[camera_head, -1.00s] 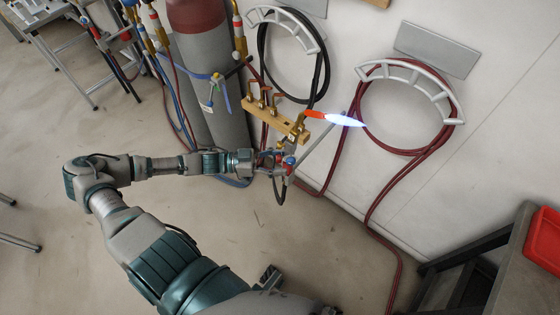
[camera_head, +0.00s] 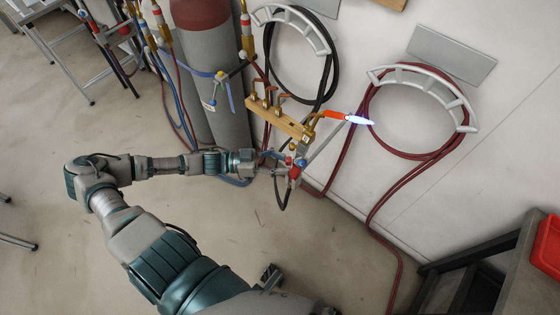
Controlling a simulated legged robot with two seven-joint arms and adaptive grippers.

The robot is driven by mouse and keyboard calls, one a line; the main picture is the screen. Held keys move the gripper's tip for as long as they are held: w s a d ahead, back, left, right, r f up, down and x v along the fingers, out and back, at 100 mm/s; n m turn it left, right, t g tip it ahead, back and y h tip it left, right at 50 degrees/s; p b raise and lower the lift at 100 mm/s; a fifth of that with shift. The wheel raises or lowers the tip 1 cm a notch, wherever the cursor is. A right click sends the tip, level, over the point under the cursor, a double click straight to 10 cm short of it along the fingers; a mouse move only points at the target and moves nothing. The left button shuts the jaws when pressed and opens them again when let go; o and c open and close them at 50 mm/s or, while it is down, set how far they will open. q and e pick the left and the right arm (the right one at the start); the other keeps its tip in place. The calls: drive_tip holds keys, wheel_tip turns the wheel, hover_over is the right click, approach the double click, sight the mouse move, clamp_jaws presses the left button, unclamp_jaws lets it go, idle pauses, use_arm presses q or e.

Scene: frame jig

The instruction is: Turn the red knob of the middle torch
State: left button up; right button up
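A lit torch (camera_head: 302,148) stands by the brass bar, its orange-red tip pointing right with a narrow blue-white flame (camera_head: 360,120). A red knob (camera_head: 295,172) and a blue knob (camera_head: 301,162) sit low on the torch. My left gripper (camera_head: 281,163) is at these knobs, reaching in from the left. Its fingers are small and mixed in with the torch parts, so I cannot tell whether they are shut on the red knob. My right gripper is not clearly seen.
A brass bar (camera_head: 272,116) with several fittings lies just above the gripper. A grey gas cylinder (camera_head: 222,130) stands behind. Red hose (camera_head: 376,195) and black hose (camera_head: 328,75) hang on wall holders. A red bin (camera_head: 547,245) is at the right. Floor at left is open.

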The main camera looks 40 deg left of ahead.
use_arm(q)
drive_tip(key=v, duration=1.2)
drive_tip(key=shift+a, duration=0.2)
use_arm(e)
drive_tip(key=shift+a+r, duration=0.1)
drive_tip(key=shift+a, duration=0.2)
use_arm(q)
drive_tip(key=shift+s, duration=0.1)
